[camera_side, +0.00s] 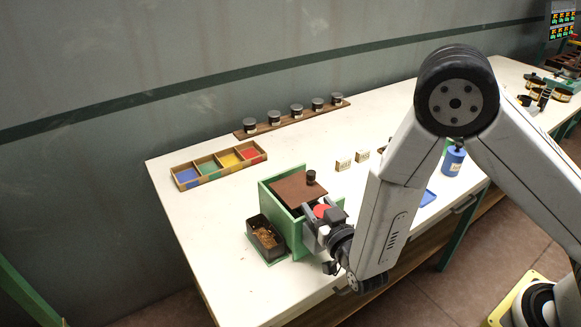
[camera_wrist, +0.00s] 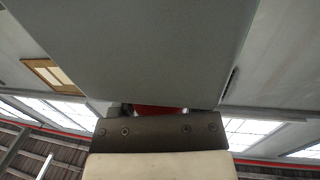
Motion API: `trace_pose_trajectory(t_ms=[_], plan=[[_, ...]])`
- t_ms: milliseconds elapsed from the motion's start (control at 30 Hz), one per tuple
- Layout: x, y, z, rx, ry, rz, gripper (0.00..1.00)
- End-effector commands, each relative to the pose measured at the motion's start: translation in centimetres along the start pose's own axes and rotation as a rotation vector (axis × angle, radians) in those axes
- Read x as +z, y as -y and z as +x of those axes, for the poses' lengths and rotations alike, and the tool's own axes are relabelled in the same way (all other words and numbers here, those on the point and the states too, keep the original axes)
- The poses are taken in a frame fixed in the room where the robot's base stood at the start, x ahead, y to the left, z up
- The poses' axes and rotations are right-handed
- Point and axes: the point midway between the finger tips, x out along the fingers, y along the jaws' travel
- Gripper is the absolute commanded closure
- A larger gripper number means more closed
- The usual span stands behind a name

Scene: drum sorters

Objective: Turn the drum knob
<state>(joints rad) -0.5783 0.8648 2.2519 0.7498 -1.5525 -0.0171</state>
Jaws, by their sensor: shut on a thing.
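The drum sorter is a green box (camera_side: 270,196) with a brown lid (camera_side: 294,189) and a small dark knob (camera_side: 311,177) on top. A red round drum knob (camera_side: 321,211) is on its side facing my arm. My gripper (camera_side: 316,216) is at that side, shut on the red knob. In the wrist view a sliver of the red knob (camera_wrist: 158,109) shows above the dark gripper part (camera_wrist: 158,131). Most of the knob is hidden by the gripper.
A black bin (camera_side: 262,238) with brown contents stands left of the box. A tray (camera_side: 218,166) with blue, green, yellow and red compartments lies behind. Several dark-lidded jars stand on a wooden strip (camera_side: 343,101). Small labelled blocks (camera_side: 343,164) and a blue bottle (camera_side: 453,160) stand to the right.

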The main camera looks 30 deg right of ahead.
Motion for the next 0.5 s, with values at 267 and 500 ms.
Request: trace_pose_trajectory(t_ms=[267,500], plan=[[-0.02,-0.04,0.00,0.026,-0.001,0.000,0.98],[-0.02,-0.03,-0.01,0.025,-0.001,0.000,0.11]])
